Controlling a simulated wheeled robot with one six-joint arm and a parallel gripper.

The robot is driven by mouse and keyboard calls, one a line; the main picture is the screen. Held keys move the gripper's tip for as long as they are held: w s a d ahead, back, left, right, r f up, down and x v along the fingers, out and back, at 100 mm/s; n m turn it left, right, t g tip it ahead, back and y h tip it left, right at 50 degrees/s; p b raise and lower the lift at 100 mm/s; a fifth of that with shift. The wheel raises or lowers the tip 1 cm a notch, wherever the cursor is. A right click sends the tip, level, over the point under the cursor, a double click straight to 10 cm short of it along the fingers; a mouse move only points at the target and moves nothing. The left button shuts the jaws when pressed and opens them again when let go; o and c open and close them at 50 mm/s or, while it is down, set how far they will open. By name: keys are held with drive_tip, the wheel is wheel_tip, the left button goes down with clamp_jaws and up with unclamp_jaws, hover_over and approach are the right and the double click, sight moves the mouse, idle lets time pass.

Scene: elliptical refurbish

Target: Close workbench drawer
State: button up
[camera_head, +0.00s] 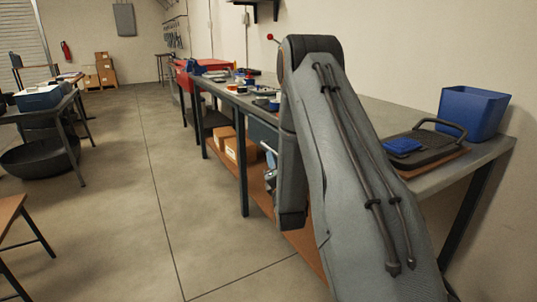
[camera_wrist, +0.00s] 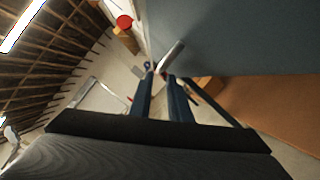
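The workbench (camera_head: 374,108) runs along the right wall in the head view. A blue-grey drawer panel (camera_head: 263,134) shows under its top, partly hidden behind my arm. In the wrist view a large blue-grey panel (camera_wrist: 235,38), which looks like the drawer, fills the upper right. A silver bar-like handle (camera_wrist: 171,56) stands out at its left edge. My gripper (camera_wrist: 160,76) has its two dark blue fingers apart, with a gap between them. Their tips are close to the handle; I cannot tell whether they touch it. How far the drawer is pulled out is hidden.
A blue bin (camera_head: 471,112) and a black tray (camera_head: 428,145) stand on the bench's near end. Cardboard boxes (camera_head: 232,150) sit on the brown lower shelf (camera_head: 306,246). The floor (camera_head: 170,190) left of the bench is clear.

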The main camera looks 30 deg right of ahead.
sight(269, 148)
drive_tip(key=x, duration=0.7)
drive_tip(key=shift+w+d, duration=0.1)
drive_tip(key=shift+w, duration=0.15)
drive_tip(key=shift+c, duration=0.3)
clamp_jaws()
